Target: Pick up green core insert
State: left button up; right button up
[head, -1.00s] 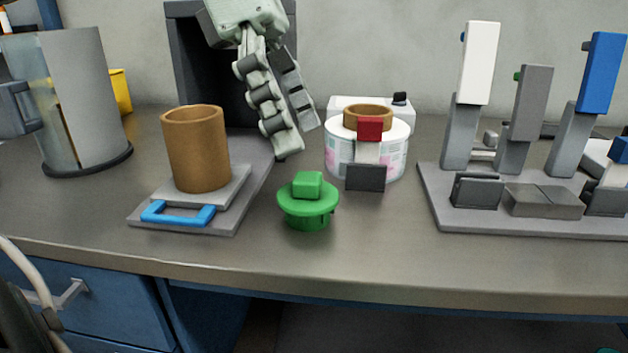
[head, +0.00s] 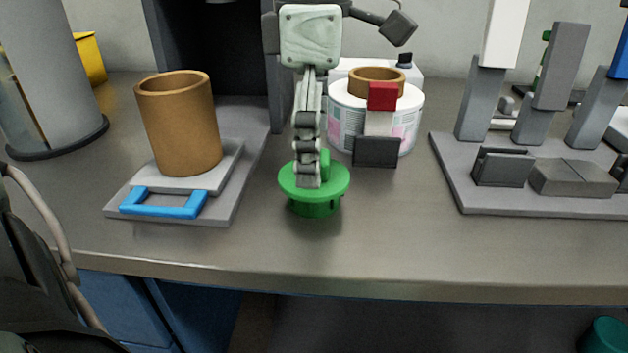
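The green core insert (head: 330,183) stands on the desk near its front edge. It is a round flanged disc with a block-shaped knob on top. My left gripper (head: 308,180) points straight down over it, and its jointed grey fingers cover the left part of the knob. The fingers are seen nearly edge-on, one behind the other. Whether they touch or grip the knob cannot be told. The palm shows at the top of the picture. The insert appears to rest on the desk. My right gripper is not in view.
A brown core (head: 180,130) stands on a grey plate with a blue handle (head: 163,205) at left. A labelled white reel (head: 343,120) with a red-topped holder (head: 382,97) is close behind right. A grey fixture (head: 480,195) fills the right. The front desk is clear.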

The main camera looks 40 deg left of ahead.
pick_arm(q)
jog(key=shift+f, duration=0.85)
jog(key=shift+c, duration=0.5)
